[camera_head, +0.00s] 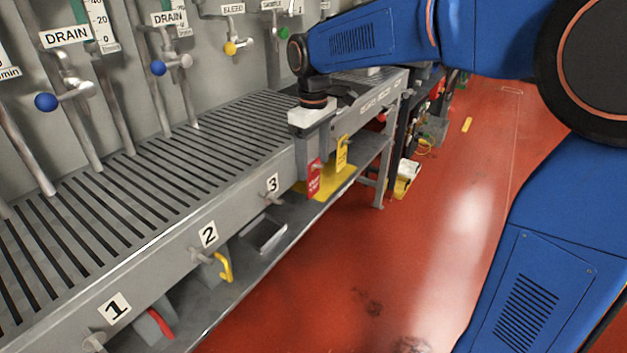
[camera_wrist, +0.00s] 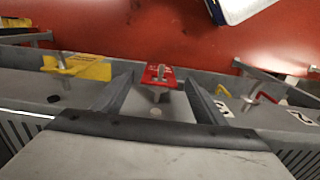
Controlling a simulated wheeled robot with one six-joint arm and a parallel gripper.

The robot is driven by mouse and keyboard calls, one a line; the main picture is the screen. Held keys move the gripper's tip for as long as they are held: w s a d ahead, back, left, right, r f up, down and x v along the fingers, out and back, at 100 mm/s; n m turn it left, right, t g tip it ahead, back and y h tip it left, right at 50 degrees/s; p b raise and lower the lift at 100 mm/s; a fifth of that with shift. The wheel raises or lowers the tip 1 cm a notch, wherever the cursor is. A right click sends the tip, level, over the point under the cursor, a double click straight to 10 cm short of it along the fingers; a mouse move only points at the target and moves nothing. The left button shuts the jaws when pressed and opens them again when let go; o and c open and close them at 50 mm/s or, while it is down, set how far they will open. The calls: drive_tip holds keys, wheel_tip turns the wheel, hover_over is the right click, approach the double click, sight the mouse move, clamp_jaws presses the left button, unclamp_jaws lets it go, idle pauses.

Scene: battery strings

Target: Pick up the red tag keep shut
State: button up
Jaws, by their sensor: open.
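The red tag (camera_head: 314,178) hangs from the front rail of the bench, right of the number 3 label, beside a yellow tag (camera_head: 342,152). In the wrist view the red tag (camera_wrist: 152,70) hangs on a small metal peg, just beyond and between the fingertips. My gripper (camera_wrist: 158,84) is open, with one finger on each side of the tag's line and nothing held. In the head view my gripper (camera_head: 315,128) is at the bench edge just above the red tag; its fingers are hard to make out there. The yellow tag (camera_wrist: 82,68) is left of the fingers in the wrist view.
The slatted bench top (camera_head: 150,168) carries pipes and valve handles behind. Numbered pegs line its front rail; a yellow hook (camera_head: 225,266) hangs below number 2. A lower shelf (camera_head: 225,290) runs underneath. Red floor (camera_head: 330,290) in front is mostly open.

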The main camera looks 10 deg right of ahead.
sight(314, 182)
drive_tip(key=shift+f, duration=3.65)
drive_tip(key=shift+c, duration=0.3)
drive_tip(key=c, duration=1.1)
drive_tip(key=shift+o, duration=0.2)
drive_tip(key=shift+w+r, duration=0.1)
drive_tip(key=shift+r, duration=0.1)
